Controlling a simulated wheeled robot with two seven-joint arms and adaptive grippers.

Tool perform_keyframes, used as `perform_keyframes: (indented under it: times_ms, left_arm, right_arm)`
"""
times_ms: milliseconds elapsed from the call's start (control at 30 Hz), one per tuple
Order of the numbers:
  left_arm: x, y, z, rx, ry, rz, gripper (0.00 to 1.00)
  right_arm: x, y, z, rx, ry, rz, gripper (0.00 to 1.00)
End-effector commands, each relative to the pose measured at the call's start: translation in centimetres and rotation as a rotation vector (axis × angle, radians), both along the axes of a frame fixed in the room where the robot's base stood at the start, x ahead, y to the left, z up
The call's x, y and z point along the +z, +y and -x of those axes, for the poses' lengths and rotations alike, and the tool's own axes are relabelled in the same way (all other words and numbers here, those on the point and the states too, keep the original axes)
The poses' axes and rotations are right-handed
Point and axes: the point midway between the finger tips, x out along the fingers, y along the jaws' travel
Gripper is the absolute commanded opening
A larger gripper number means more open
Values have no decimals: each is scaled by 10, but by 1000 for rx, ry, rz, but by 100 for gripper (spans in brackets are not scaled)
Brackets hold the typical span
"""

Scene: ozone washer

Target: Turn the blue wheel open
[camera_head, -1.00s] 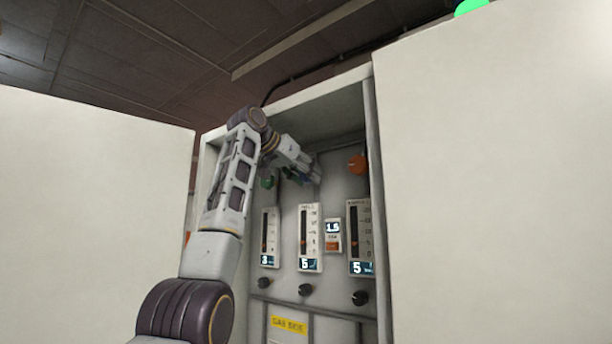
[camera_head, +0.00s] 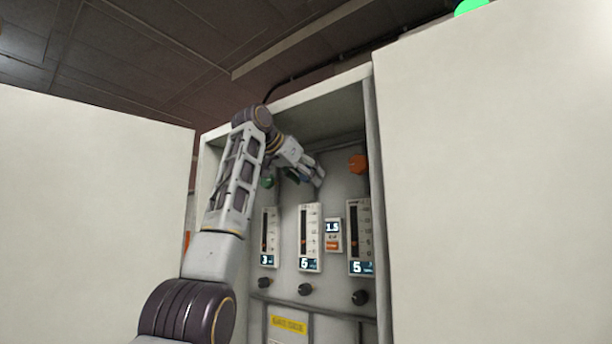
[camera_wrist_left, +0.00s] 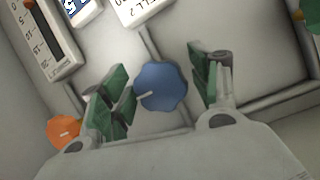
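The blue wheel (camera_wrist_left: 161,86) is a round knob with a lobed rim and a pale pointer line on its lower left. In the left wrist view it lies between the green pads of my left gripper (camera_wrist_left: 160,92), which is open, with a gap on the right and a narrower one on the left. In the head view my left gripper (camera_head: 310,175) reaches into the upper part of the cabinet and mostly hides the blue wheel. My right gripper is in neither view.
An orange wheel (camera_head: 358,164) is to the right and a green wheel (camera_head: 267,182) to the left. Below are gauges (camera_head: 310,237) with displays and black knobs (camera_head: 305,289). Cabinet side walls and large pale panels (camera_head: 490,180) flank the opening.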

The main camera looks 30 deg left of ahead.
Motion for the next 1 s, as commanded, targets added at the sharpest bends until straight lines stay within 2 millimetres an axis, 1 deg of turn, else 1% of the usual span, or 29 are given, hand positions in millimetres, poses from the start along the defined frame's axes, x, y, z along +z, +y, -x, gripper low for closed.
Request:
perform_keyframes:
  times_ms: [233,367,533,667,900,1000]
  left_arm:
    - [2,0,1,0,-5,1,68]
    - [3,0,2,0,-7,1,68]
    - [6,1,8,0,-7,1,68]
    - [10,2,19,1,-8,0,68]
    - [23,5,50,1,-8,-1,68]
    - [21,6,58,-1,-6,0,68]
  right_arm:
    - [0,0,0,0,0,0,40]
    - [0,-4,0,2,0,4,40]
    - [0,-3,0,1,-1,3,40]
    - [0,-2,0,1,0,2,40]
    - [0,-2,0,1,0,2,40]
    - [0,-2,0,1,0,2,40]
